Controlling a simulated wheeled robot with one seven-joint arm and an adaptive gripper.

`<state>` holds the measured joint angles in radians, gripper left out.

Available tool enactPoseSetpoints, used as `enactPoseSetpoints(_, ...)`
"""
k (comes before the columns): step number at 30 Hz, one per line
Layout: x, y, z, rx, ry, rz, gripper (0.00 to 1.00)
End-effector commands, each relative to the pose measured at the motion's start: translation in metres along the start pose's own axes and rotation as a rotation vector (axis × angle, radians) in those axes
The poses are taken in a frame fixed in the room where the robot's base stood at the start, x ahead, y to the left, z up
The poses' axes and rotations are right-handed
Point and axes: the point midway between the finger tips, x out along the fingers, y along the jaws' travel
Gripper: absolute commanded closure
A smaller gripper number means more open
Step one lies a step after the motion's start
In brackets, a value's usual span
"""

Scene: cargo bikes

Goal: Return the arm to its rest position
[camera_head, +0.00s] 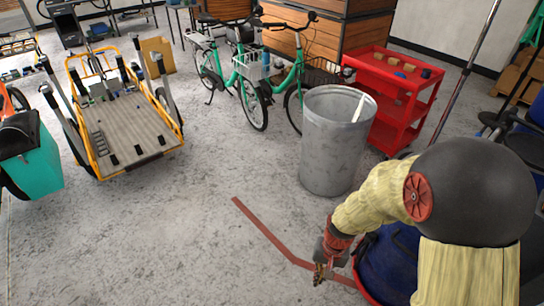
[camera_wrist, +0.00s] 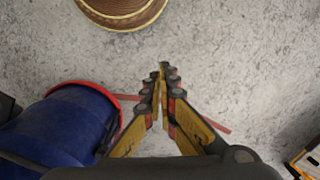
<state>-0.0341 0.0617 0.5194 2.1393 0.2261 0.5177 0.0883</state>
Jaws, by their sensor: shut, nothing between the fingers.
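My gripper (camera_head: 322,273) is at the lower right of the head view, at the end of my bent arm, over the concrete floor. In the wrist view my gripper (camera_wrist: 161,76) points at bare floor, its two yellow and black fingers meeting at the tips. It is shut and holds nothing. A blue barrel with a red rim (camera_wrist: 62,128) is at the left of the wrist view, close beside the gripper. In the head view the same blue barrel (camera_head: 388,262) is partly hidden behind my arm.
A grey metal bin (camera_head: 330,150) stands beyond the arm, with a red cart (camera_head: 400,95) behind it. Green bicycles (camera_head: 245,80) and a yellow-framed flatbed cargo bike (camera_head: 128,130) stand further back. The floor at centre left (camera_head: 150,235) is clear.

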Motion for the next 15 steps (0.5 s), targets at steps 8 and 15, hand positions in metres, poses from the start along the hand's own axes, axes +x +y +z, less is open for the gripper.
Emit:
enactPoseSetpoints(8,-0.131,0.015,0.051,-0.195,0.068,0.030,1.00)
enactPoseSetpoints(15,-0.216,0.034,0.089,-0.268,0.236,0.062,1.00)
